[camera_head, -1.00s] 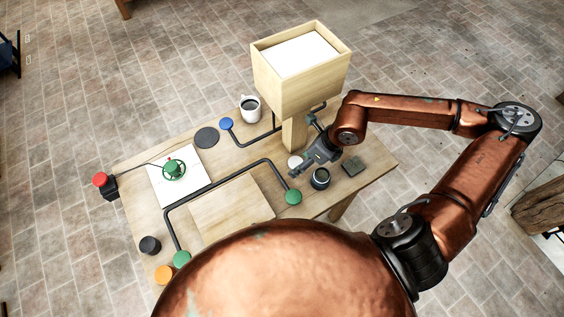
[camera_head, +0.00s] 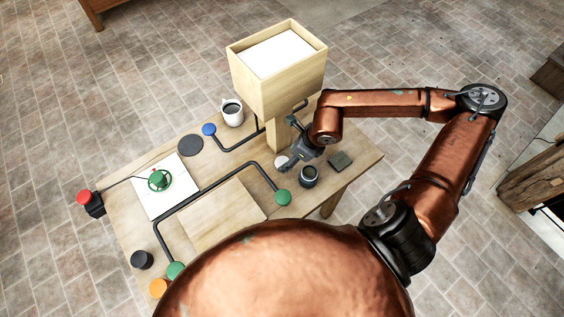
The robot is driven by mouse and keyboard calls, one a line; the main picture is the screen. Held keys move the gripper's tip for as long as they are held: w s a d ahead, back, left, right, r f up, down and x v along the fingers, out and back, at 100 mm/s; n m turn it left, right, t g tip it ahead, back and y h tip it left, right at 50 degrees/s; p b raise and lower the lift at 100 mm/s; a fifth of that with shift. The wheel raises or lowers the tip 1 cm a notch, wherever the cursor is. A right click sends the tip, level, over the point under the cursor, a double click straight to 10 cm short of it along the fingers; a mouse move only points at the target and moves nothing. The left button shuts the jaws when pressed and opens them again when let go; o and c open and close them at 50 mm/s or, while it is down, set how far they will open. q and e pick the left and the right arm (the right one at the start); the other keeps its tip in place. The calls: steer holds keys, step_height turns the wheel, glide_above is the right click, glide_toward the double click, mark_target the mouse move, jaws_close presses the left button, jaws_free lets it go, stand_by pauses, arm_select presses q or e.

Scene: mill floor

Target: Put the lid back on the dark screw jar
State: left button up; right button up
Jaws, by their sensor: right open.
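A small dark jar (camera_head: 309,177) stands upright on the right part of the table, with a paler ring around its top. I cannot tell whether its top is open. A small pale round disc (camera_head: 281,161) lies just left of it, partly beside my gripper; I cannot tell if it is the lid. My right gripper (camera_head: 291,165) is open, low over the table between the disc and the jar, with nothing seen in it. Another short dark cylinder (camera_head: 142,260) stands at the table's front left. My left gripper is out of view.
A wooden hopper box (camera_head: 277,92) on a post stands behind my right gripper. Bent dark rails with coloured knobs (camera_head: 283,197) cross the table (camera_head: 335,181). A mug (camera_head: 232,113), a dark disc (camera_head: 191,145), a dark green block (camera_head: 341,160) and a red button (camera_head: 84,197) are around.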

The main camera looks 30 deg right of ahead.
mark_target(283, 163)
steer(key=x, duration=0.5)
steer(key=shift+d+f, duration=0.1)
steer(key=shift+c, duration=0.7)
steer(key=c, duration=0.7)
steer(key=shift+c, duration=0.2)
